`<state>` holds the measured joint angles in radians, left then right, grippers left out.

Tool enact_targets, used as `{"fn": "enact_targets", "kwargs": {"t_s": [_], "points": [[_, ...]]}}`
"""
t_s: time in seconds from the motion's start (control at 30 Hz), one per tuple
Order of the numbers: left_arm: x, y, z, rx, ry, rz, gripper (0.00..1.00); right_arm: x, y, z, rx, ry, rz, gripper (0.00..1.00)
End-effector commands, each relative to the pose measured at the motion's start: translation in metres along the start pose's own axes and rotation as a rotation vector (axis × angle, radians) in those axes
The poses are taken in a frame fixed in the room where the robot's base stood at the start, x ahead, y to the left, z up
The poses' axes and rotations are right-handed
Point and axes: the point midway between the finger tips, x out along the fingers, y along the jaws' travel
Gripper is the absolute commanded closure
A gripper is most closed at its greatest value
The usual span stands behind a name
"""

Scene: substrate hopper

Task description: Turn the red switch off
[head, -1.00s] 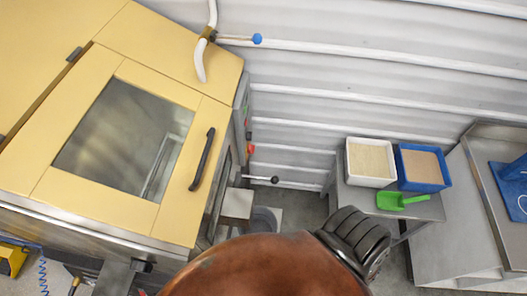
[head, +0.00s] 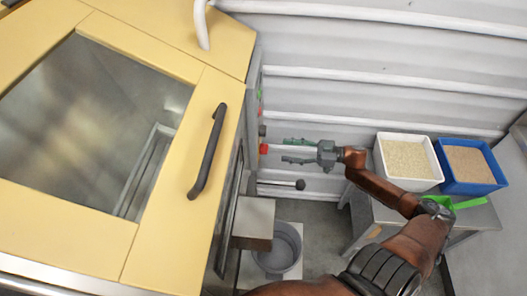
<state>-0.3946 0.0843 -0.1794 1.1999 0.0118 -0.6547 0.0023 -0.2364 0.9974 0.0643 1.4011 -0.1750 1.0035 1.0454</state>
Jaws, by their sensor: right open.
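The red switch (head: 264,149) shows as a small red knob on the right side of the yellow machine, seen nearly edge-on. My right gripper (head: 284,150) is just to the right of it, with its fingers spread and pointing left at the machine's side. The fingers look empty. Whether a fingertip touches the switch I cannot tell. The switch's setting is not readable from this angle. My left gripper is not in view.
A lever with a black ball (head: 299,184) sticks out just below my right gripper. A grey bucket (head: 278,250) stands under a metal spout (head: 254,220). A white bin (head: 408,186) and a blue bin (head: 466,189) are on a side table, behind my right arm.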

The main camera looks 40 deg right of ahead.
Motion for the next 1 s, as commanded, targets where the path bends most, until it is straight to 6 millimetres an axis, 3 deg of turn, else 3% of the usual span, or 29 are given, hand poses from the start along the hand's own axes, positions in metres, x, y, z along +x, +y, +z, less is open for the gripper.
{"fn": "enact_targets", "kwargs": {"t_s": [0.5, 0.9, 1.0], "points": [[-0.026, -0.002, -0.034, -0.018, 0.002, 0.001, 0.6, 0.069, -0.003, -0.001, 0.0, 0.003, -0.012, 0.48], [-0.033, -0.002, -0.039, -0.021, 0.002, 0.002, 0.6, 0.079, -0.003, -0.003, -0.001, 0.003, -0.01, 0.48], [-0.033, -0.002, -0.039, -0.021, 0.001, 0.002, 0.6, 0.079, -0.003, -0.003, -0.001, 0.003, -0.01, 0.53]]}}
